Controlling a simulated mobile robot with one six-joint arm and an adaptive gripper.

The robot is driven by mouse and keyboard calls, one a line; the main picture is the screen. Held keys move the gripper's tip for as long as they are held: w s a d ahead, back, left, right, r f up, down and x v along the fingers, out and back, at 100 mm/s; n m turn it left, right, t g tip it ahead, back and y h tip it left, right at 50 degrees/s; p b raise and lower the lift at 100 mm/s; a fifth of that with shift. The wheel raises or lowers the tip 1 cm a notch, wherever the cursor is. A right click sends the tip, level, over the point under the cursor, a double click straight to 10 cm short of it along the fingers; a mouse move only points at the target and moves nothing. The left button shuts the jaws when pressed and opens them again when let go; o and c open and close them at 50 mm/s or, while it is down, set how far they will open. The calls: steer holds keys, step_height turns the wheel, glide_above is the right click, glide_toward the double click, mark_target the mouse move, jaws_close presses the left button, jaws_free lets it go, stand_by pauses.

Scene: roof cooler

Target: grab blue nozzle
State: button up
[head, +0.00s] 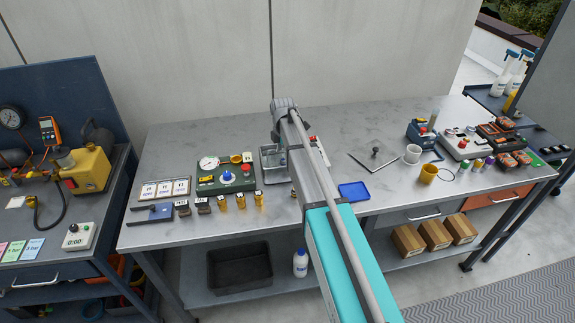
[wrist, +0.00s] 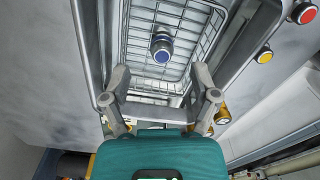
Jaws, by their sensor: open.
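The blue nozzle (wrist: 162,48), a small metal piece with a blue ringed end, is inside a wire basket (wrist: 138,22) in the wrist view. My gripper (wrist: 160,74) is open and empty, with one finger on each side of the basket's near end. The nozzle lies beyond the fingertips, roughly centred between them and apart from both. In the head view the basket sits in a metal tank (head: 268,163) on the bench; my arm covers part of it, and I cannot make out the nozzle or the fingers there.
A green gauge panel (head: 226,177) stands left of the tank, with several brass fittings (head: 241,201) in front. A red button (wrist: 304,13) and a yellow button (wrist: 265,56) are right of the basket. A blue tray (head: 354,191) lies right of my arm.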

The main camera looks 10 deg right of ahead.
mark_target(283, 160)
steer(key=shift+f, duration=0.1)
steer(key=shift+s+a+f+b, duration=0.1)
steer(key=shift+f+b, duration=2.45)
steer(key=shift+b, duration=0.05)
steer(key=shift+c, duration=0.2)
jaws_close()
